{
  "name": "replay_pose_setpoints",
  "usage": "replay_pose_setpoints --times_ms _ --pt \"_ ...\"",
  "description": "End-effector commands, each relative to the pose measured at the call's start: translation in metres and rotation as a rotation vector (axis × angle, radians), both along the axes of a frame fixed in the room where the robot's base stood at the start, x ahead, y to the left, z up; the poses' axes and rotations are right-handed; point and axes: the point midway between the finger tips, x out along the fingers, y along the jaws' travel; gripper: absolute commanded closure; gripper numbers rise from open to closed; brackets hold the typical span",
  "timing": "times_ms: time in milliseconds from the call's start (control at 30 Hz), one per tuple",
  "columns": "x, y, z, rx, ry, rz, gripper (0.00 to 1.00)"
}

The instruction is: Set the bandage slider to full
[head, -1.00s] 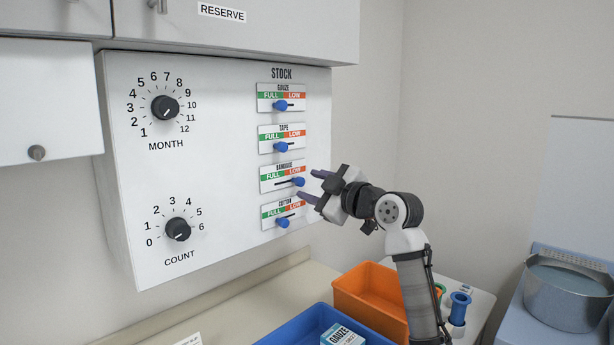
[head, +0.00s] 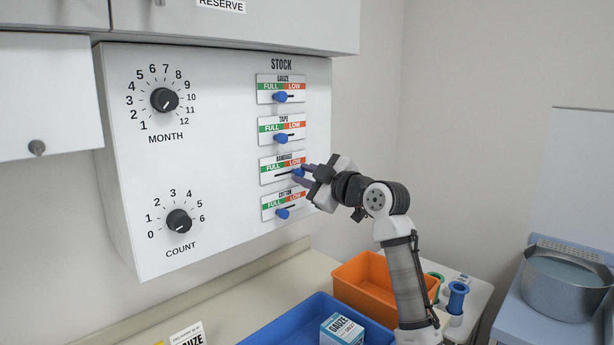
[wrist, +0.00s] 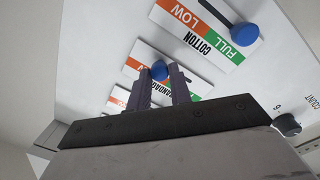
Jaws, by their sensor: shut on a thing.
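The bandage slider is a blue knob (head: 298,172) on a plate (head: 272,179) with a green FULL side on the left and an orange LOW side on the right. It is third down in the STOCK column, and its knob stands at the LOW end. My gripper (head: 301,174) is shut on this knob, its fingers reaching in from the right. In the wrist view, the fingers (wrist: 165,88) stand on both sides of the blue knob (wrist: 159,70) and partly hide the plate.
The gauze (head: 280,97), tape (head: 281,138) and cotton (head: 283,213) knobs share the white panel (head: 220,150). MONTH (head: 164,100) and COUNT (head: 179,221) dials are at left. Below stand a blue bin (head: 270,335) and an orange bin (head: 372,285). Free air lies to the right.

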Motion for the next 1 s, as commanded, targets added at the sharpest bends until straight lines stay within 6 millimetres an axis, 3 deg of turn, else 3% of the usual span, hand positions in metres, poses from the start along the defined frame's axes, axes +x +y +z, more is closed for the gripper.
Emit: replay_pose_setpoints --times_ms 167,433,733,767,900,1000 --pt "-0.006 0.007 -0.003 -0.002 -0.001 0.004 1.00" --pt "-0.037 0.037 -0.002 -0.001 -0.002 0.002 1.00" --pt "-0.039 0.040 -0.001 -0.002 0.003 0.005 1.00" --pt "-0.039 0.040 -0.001 -0.003 0.003 0.006 0.78" --pt "-0.039 0.040 -0.001 -0.002 0.002 0.004 0.60" --pt "-0.039 0.039 -0.001 -0.001 0.001 0.003 0.58"
